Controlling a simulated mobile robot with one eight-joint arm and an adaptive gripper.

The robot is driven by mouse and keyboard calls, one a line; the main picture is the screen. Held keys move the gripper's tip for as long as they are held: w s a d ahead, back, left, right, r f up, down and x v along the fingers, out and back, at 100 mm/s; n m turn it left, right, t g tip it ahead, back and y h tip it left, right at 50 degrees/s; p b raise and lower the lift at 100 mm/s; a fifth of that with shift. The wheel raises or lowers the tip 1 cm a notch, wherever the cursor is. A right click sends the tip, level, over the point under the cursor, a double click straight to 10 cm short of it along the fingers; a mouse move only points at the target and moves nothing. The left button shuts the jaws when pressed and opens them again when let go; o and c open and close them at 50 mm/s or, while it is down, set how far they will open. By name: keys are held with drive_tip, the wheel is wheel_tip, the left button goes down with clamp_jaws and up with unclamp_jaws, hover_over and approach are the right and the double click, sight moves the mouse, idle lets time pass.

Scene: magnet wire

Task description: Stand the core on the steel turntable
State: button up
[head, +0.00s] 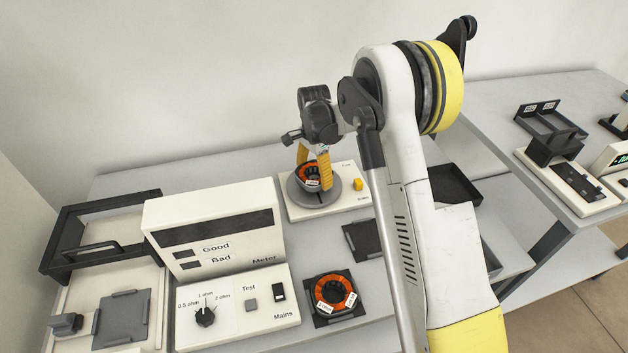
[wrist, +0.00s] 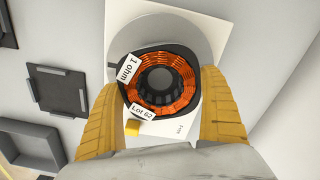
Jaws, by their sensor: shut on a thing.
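The core (head: 308,178) is a black ring with orange copper winding and white labels. In the wrist view the core (wrist: 160,80) shows labels reading "1 ohm" and "Lot 62". My gripper (head: 313,176) has its yellow fingers on both sides of the core and is shut on it. The grey round steel turntable (head: 325,197) sits on a white base with a yellow button. The core is over the turntable; in the wrist view the turntable (wrist: 190,22) shows behind it. I cannot tell whether the core touches the turntable.
A second orange-wound core (head: 334,293) lies on a black pad at the front. The meter box (head: 215,228) stands left of the turntable. An empty dark pad (head: 362,240) and a black tray (head: 455,184) lie to the right. A black handled frame (head: 100,235) stands far left.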

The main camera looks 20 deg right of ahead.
drive_tip(key=shift+f, duration=0.95)
drive_tip(key=shift+r, duration=0.1)
